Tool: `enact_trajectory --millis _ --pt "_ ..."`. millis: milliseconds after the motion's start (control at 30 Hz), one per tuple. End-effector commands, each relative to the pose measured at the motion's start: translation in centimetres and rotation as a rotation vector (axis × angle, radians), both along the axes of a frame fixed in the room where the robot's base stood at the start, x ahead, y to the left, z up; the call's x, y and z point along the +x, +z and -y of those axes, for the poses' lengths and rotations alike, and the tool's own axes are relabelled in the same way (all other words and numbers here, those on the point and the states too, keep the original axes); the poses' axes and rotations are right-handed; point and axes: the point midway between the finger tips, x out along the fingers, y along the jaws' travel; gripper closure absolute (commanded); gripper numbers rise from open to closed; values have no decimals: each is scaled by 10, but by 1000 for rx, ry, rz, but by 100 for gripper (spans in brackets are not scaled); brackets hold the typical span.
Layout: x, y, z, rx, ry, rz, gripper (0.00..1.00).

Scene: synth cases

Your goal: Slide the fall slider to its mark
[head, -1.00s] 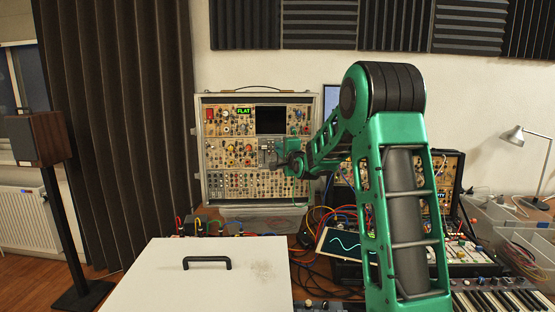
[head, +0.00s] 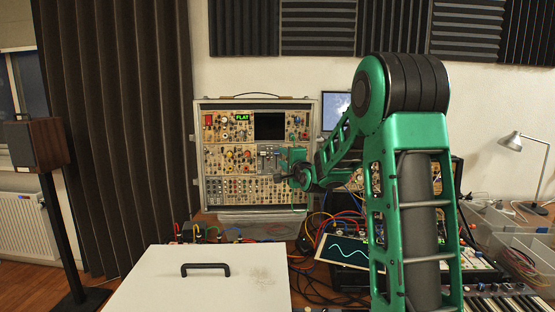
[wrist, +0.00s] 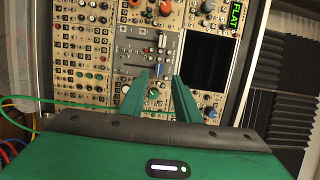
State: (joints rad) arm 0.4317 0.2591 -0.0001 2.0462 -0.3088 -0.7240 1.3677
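The upright synth case (head: 199,150) stands at the back of the desk. Its grey slider panel (head: 266,153) is small and partly hidden by my gripper (head: 284,165) in the head view. In the wrist view the grey slider panel (wrist: 142,55) lies just beyond my gripper (wrist: 160,75), with several small sliders and caps, including a blue one (wrist: 161,41). Labels are too small to read, so I cannot tell which is the fall slider or where its mark is.
Knobs and jacks crowd the panels around the sliders. A dark screen (wrist: 208,62) is right of the fingers in the wrist view. A green cable (wrist: 55,103) passes at left. A white lidded box (head: 205,285) stands in front of the case.

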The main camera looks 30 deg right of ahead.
Motion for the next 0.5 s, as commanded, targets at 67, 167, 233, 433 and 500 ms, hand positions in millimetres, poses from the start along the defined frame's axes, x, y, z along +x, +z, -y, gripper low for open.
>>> enact_trajectory --millis 67,167,233,433,500 --pt "-15 1 -2 1 -1 1 70" --pt "-30 0 -5 0 -1 0 70" --pt "-37 0 -7 0 -2 0 70" --pt "-48 0 -10 0 -1 1 70" --pt "-49 0 -10 0 -1 1 70"
